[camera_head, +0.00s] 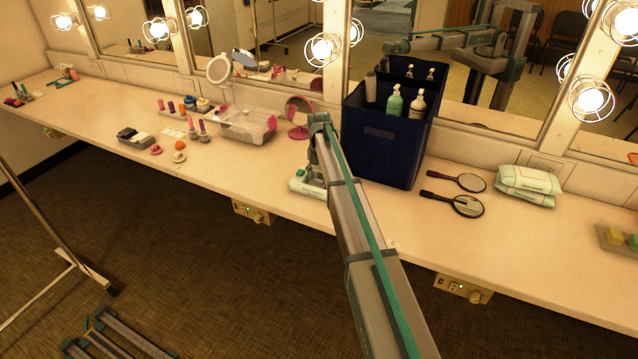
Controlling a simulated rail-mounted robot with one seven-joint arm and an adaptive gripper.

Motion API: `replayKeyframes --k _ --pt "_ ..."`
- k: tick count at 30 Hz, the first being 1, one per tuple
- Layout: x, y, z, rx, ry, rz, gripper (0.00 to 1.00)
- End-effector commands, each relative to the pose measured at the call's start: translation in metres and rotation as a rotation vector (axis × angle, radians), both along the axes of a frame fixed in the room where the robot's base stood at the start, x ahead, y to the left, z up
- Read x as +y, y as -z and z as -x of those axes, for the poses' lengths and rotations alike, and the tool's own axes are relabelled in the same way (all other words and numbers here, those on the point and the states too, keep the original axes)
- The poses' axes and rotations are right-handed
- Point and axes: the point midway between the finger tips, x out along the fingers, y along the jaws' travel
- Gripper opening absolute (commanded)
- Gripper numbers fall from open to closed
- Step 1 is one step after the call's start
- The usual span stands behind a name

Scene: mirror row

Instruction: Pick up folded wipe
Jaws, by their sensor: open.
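My gripper (313,179) points down at the front of the counter, just left of the navy bin. It is small and partly hidden by my own arm, so the finger gap is hard to see. A flat white item with a teal mark (304,187) lies on the counter right at the fingertips. I cannot tell whether it is the folded wipe or a small pack, nor whether the fingers touch it. Another pale flat piece (173,132) lies among the cosmetics at left.
The navy bin (383,150) with bottles stands close right of my gripper. A clear box (247,125) and pink round mirror (299,116) stand to the left. Two hand mirrors (467,205) and stacked white packs (528,184) lie at right. Wall mirrors run behind the counter (240,175).

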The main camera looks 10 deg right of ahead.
Motion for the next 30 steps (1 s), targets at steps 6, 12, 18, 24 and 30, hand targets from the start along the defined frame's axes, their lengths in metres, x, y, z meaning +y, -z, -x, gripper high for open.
replayKeyframes --k 6,12,18,24,30 --pt "0.000 0.021 0.000 0.000 0.000 0.000 0.60" --pt "0.000 0.022 0.000 -0.001 0.000 0.001 0.60" --pt "0.000 0.022 0.000 -0.001 0.000 0.001 0.35" --pt "0.000 0.022 0.000 0.000 0.000 0.000 0.35" --pt "0.000 0.019 0.000 -0.001 0.000 0.000 0.35"
